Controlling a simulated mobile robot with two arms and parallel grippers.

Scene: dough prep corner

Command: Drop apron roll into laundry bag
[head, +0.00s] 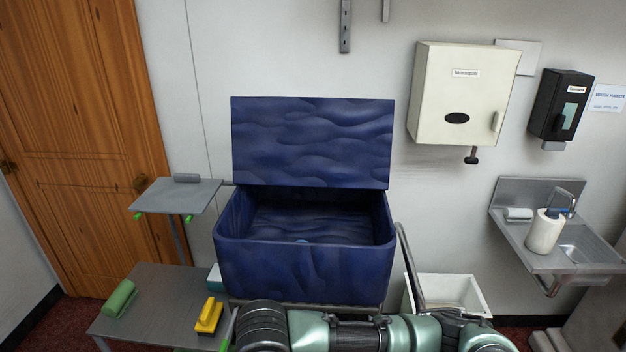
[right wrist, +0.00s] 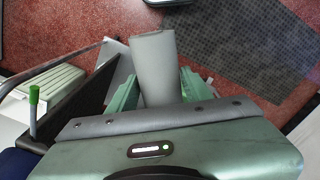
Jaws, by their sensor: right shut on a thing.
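The laundry bag (head: 305,272) is a dark blue, box-shaped, fabric-like container in the middle of the head view. Its lid (head: 312,142) stands open at the back, and the visible inside looks empty apart from a small light-blue spot at the front rim. In the right wrist view my right gripper (right wrist: 160,90) is shut on a pale grey roll (right wrist: 157,62), which I take to be the apron roll. The roll sticks out beyond the fingers, above the red floor. The held roll is not visible in the head view. My left gripper is not in view.
Left of the bag, a grey table (head: 158,292) holds a green roll (head: 119,299) and a yellow brush (head: 208,316). A small raised shelf (head: 165,196) stands behind it.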

